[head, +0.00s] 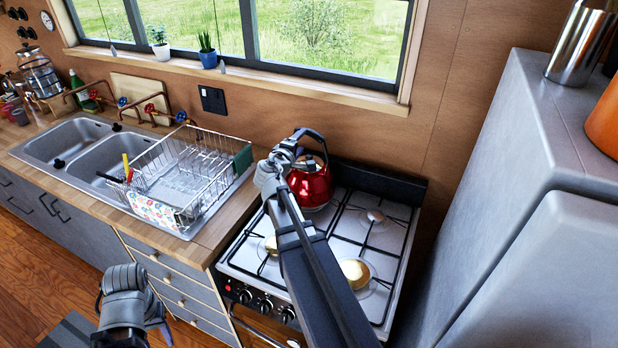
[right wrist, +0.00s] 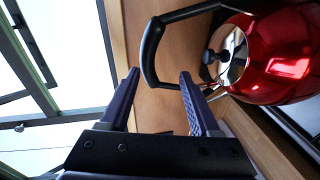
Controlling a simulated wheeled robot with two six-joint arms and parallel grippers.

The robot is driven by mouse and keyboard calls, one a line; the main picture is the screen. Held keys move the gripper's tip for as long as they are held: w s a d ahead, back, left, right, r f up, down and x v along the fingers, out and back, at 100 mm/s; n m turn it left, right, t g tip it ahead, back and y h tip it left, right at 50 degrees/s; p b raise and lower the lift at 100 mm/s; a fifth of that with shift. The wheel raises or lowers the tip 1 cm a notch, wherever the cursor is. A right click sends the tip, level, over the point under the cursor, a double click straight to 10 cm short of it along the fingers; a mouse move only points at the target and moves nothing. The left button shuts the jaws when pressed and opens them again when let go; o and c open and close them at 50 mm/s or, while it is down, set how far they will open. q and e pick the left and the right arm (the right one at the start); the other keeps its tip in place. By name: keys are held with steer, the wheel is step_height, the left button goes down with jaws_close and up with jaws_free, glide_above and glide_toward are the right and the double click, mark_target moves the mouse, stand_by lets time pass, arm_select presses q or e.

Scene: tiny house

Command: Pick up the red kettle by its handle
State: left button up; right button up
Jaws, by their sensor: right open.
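The red kettle (head: 313,187) stands on the back of the stove, partly hidden behind my right arm. In the right wrist view its shiny red body (right wrist: 285,65) and steel lid are at the upper right. Its black handle (right wrist: 151,50) curves out to the left. My right gripper (right wrist: 158,78) is open, and the handle's bend shows between its two fingertips; I see no grip on it. In the head view the right gripper (head: 294,160) is at the kettle's left side. My left arm's end (head: 125,292) is low at the left, its fingers unclear.
The stove (head: 346,222) has black grates and brass burners. A wire dish rack (head: 195,170) stands left of it by the double sink (head: 92,142). A grey fridge (head: 500,170) stands close on the right. The window sill with small plants (head: 207,52) runs behind.

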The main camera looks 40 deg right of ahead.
steer(key=shift+d+r, duration=0.3)
steer(key=shift+d, duration=0.1)
steer(key=b+x, duration=0.1)
steer(key=x, duration=0.6)
steer(key=shift+d, duration=0.5)
steer(key=shift+r, duration=0.1)
steer(key=shift+c, duration=0.2)
jaws_close()
stand_by(0.6)
